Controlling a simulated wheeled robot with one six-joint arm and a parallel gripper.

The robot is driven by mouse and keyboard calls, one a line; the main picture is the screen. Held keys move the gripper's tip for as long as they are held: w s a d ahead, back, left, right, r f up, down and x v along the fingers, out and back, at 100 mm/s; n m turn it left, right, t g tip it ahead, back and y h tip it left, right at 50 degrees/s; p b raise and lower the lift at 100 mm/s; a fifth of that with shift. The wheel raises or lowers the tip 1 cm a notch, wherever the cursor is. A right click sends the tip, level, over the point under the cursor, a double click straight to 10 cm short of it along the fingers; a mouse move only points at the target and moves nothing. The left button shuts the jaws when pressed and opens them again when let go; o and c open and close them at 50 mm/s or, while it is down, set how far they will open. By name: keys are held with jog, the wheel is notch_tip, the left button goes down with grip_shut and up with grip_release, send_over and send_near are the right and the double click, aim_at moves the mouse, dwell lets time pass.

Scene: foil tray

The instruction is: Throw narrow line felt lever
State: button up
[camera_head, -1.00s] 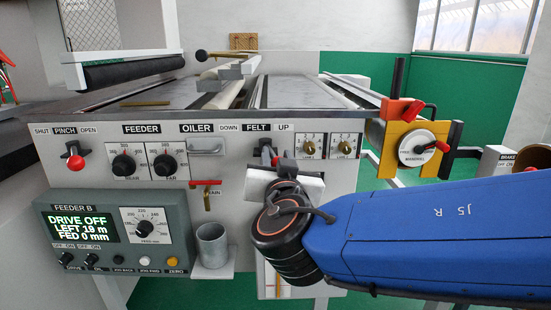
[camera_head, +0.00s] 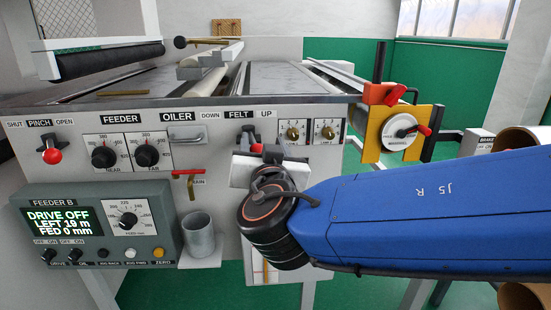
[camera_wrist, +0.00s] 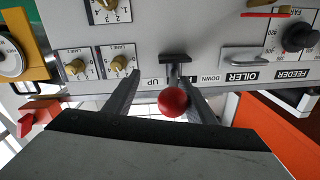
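The felt lever shows in the wrist view as a red ball knob (camera_wrist: 172,102) in front of a dark T-shaped bracket on the panel, between the upside-down UP and DOWN labels. My gripper (camera_wrist: 160,78) is open, one finger on each side of the lever. The right finger is close beside the knob; I cannot tell if it touches. In the head view, the FELT label (camera_head: 254,114) sits on the grey front panel (camera_head: 215,165). My gripper (camera_head: 268,168) is just below it, and part of the red knob shows there. My wrist hides much of the lever.
Left of my gripper are the oiler handle (camera_head: 187,136), a red drain lever (camera_head: 187,173) and a grey cup (camera_head: 198,235). Two lane knobs (camera_head: 293,132) are close on the right. A yellow mandrel bracket (camera_head: 372,133) stands further right. The feeder box (camera_head: 95,230) juts out at lower left.

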jog(key=d+v, duration=0.2)
jog(key=v, duration=0.7)
jog(key=w+d+v, duration=0.1)
jog(key=d+v, duration=0.1)
jog(key=v, duration=0.8)
jog(key=shift+s+d, duration=0.2)
dwell(1.6)
dwell(0.4)
